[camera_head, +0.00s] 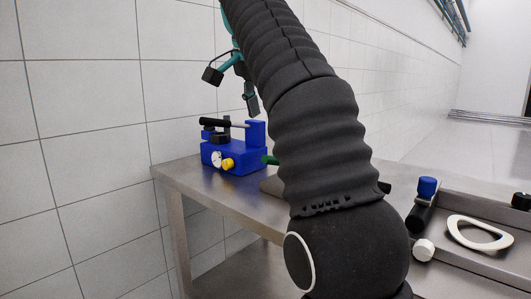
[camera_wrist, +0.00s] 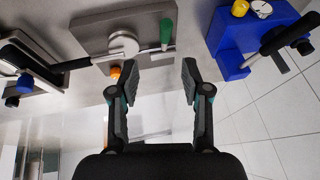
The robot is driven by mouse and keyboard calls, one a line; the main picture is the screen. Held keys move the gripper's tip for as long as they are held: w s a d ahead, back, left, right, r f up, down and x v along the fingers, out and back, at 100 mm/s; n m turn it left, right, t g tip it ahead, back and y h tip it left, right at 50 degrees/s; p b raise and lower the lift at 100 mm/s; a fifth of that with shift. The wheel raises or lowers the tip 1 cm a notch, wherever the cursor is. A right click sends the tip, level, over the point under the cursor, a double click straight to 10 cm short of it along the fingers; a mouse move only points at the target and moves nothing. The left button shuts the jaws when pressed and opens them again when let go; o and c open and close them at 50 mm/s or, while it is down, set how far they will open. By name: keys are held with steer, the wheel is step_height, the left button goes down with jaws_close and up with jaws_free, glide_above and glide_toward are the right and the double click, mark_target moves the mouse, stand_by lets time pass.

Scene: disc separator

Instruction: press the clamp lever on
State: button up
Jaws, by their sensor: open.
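A blue device (camera_head: 233,158) stands on the far left end of the metal table, with a black-handled lever (camera_head: 224,123) lying about level across its top, a round white dial and a yellow knob on its front. The blue device also shows at the upper right of the wrist view (camera_wrist: 230,45), with its black lever (camera_wrist: 283,40). A green handle (camera_wrist: 166,32) stands on a grey plate beside a round metal disc (camera_wrist: 123,42). I cannot tell which lever is the clamp lever. My gripper (camera_head: 230,91) is open and empty, above the table and apart from both; its fingers show in the wrist view (camera_wrist: 158,68).
The metal table (camera_head: 182,174) runs along a white tiled wall. At the right of the head view are a blue-capped black part (camera_head: 427,188), a white knob (camera_head: 423,250) and a white ring (camera_head: 479,246). My arm hides the table's middle.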

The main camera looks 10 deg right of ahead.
mark_target(270, 157)
steer(key=shift+m, duration=0.3)
steer(key=b+x, duration=0.1)
steer(key=x, duration=0.3)
steer(key=b+x, duration=0.1)
steer(key=x, duration=0.4)
steer(key=w+b+x, duration=0.1)
steer(key=x, duration=0.3)
steer(key=shift+a+f, duration=0.15)
jaws_close()
